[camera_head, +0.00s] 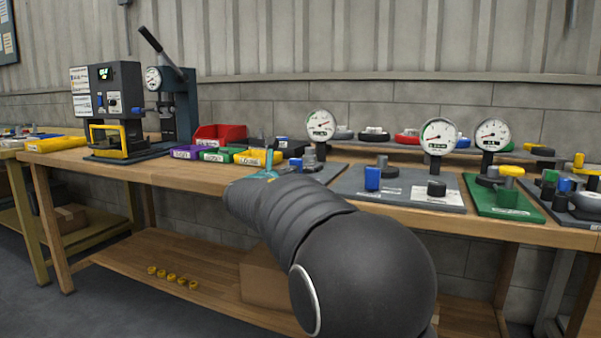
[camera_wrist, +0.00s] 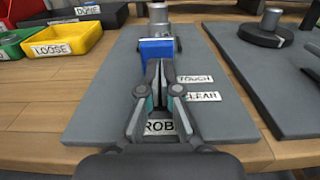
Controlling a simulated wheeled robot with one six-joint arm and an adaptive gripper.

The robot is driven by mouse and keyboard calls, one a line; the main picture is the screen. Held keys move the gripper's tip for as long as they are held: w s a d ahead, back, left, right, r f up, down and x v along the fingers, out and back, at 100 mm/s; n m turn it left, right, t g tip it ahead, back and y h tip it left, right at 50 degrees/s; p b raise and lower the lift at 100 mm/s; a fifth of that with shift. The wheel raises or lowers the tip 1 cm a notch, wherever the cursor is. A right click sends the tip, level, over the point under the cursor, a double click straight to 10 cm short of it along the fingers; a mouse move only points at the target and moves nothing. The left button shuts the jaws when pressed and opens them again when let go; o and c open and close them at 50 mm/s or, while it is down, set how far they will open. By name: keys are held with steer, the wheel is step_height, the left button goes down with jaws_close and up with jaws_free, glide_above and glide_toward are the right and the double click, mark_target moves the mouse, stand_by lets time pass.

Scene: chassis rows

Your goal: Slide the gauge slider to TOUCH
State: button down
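In the wrist view a blue block (camera_wrist: 146,50), apparently the gauge slider, sits on a grey board (camera_wrist: 105,90) in front of a metal cylinder (camera_wrist: 158,14). My gripper (camera_wrist: 161,66) points at the near face of the block, its fingertips close together and low over the board. I cannot tell whether they touch the block. A TOUCH label (camera_wrist: 195,79) lies right of the fingers, with a CLEAR label (camera_wrist: 201,97) nearer me. A label reading ROB (camera_wrist: 160,127) is partly covered by the gripper. In the head view my arm hides most of this board, and teal gripper parts (camera_head: 268,174) show.
A yellow LOOSE bin (camera_wrist: 55,47) and a green bin (camera_wrist: 12,44) stand left of the board, with a dark DONE tray (camera_wrist: 88,14) behind. Right of it is another grey board with a dark disc (camera_wrist: 251,33). Dial gauges (camera_head: 437,136) stand along the bench.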

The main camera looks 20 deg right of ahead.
steer(key=shift+d, duration=0.1)
steer(key=shift+s+f, duration=0.1)
steer(key=shift+s, duration=0.05)
steer(key=v, duration=1.4)
step_height(320, 180, down, 9)
steer(key=s+m+g+y, duration=0.2)
steer(key=m+g, duration=0.1)
steer(key=m, duration=0.4)
steer(key=s+a+f+m+g+y+p, duration=0.1)
steer(key=s+f+m+g+y, duration=0.15)
steer(key=s+f+m, duration=0.45)
steer(key=s+a+f+m+g+y+p, duration=0.1)
steer(key=s+f+m+g+y, duration=0.2)
steer(key=s, duration=0.5)
steer(key=s+a+r+m+t+y+p, duration=0.1)
steer(key=s+a+m+y+p, duration=0.1)
steer(key=s+m, duration=0.2)
steer(key=s+a+r+m+t+y+p, duration=0.1)
steer(key=s+m, duration=0.4)
steer(key=s, duration=0.6)
steer(key=shift+a+r+m+y+p, duration=0.3)
steer(key=shift+a+r+y+p, duration=0.45)
steer(key=shift+y+p, duration=0.55)
